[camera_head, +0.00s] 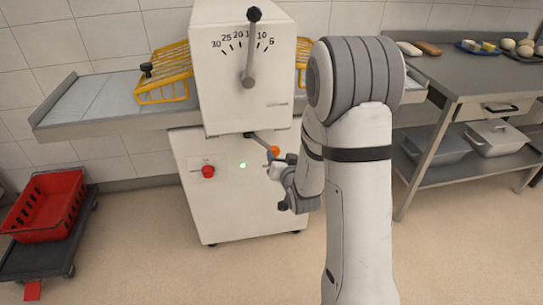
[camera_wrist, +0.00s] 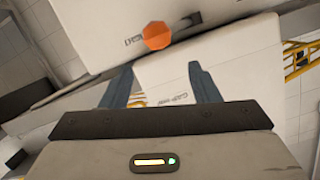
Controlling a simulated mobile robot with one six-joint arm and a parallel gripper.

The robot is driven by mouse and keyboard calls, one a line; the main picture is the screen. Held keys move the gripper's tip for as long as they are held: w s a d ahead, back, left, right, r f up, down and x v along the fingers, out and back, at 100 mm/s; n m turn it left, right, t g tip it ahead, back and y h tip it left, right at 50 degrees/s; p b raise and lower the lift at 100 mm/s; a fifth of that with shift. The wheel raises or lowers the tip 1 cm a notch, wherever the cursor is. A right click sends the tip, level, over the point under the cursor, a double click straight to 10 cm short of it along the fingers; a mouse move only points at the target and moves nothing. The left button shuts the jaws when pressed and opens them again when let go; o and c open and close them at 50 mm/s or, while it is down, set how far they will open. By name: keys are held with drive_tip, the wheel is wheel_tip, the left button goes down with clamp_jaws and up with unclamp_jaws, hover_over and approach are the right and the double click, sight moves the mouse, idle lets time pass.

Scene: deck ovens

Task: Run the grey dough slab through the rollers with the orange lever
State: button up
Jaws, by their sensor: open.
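The dough sheeter (camera_head: 220,75) stands against the wall with a dial and a black-knobbed handle. Its lever with an orange knob (camera_head: 275,150) sticks out below the head housing. The knob also shows in the wrist view (camera_wrist: 156,35), ahead of the fingertips and roughly between them. My gripper (camera_head: 268,170) is open and empty just below the knob, apart from it. Its two fingers (camera_wrist: 161,72) show spread in the wrist view. The left belt (camera_head: 75,105) is pale grey; I cannot make out the dough slab on it. My arm hides part of the right side.
Yellow guards (camera_head: 165,75) flank the rollers. A red button (camera_head: 208,171) and green light (camera_head: 243,166) are on the base. A red crate (camera_head: 45,205) sits on a dark trolley at left. A steel table (camera_head: 470,75) with breads stands at right. Floor in front is clear.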

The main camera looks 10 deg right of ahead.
sight(276, 154)
drive_tip(key=f+t, duration=0.1)
drive_tip(key=f+b, duration=0.1)
drive_tip(key=f+t, duration=0.1)
drive_tip(key=shift+w+f+m+t, duration=0.25)
drive_tip(key=shift+f+m+t, duration=0.05)
drive_tip(key=shift+f+m, duration=0.1)
drive_tip(key=w, duration=0.7)
drive_tip(key=shift+w+a+r, duration=0.15)
drive_tip(key=shift+w+a, duration=0.05)
drive_tip(key=shift+w, duration=0.05)
drive_tip(key=shift+c, duration=0.3)
